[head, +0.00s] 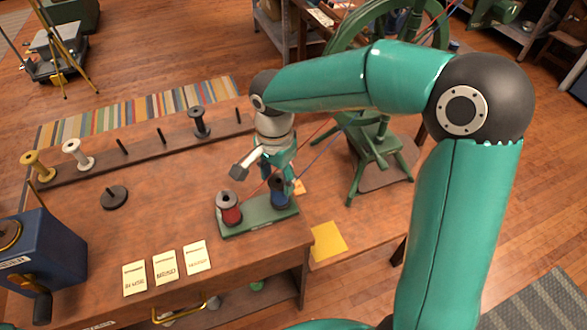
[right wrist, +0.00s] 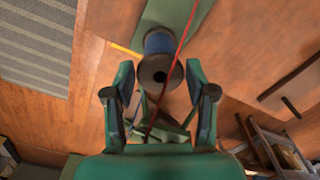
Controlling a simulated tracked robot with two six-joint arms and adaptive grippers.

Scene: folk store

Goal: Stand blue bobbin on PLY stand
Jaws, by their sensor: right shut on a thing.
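The blue bobbin (head: 279,192) stands upright at the right end of a green stand (head: 250,221), which I take for the PLY stand; its small front label is too small to read. A red bobbin (head: 229,212) stands at the stand's left end. My right gripper (head: 266,172) is just above the blue bobbin, shut on it. In the right wrist view the blue bobbin (right wrist: 160,45) shows end-on, its dark flange between and beyond the two fingers (right wrist: 160,94); the contact itself is hard to see. My left gripper is out of view.
A dark peg rack (head: 140,150) along the table's back holds yellow, white and dark bobbins, with bare pegs between. A dark round base (head: 115,197), three cards (head: 164,267) and a blue box (head: 45,252) share the table. Red and blue threads run to a green wheel (head: 385,25).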

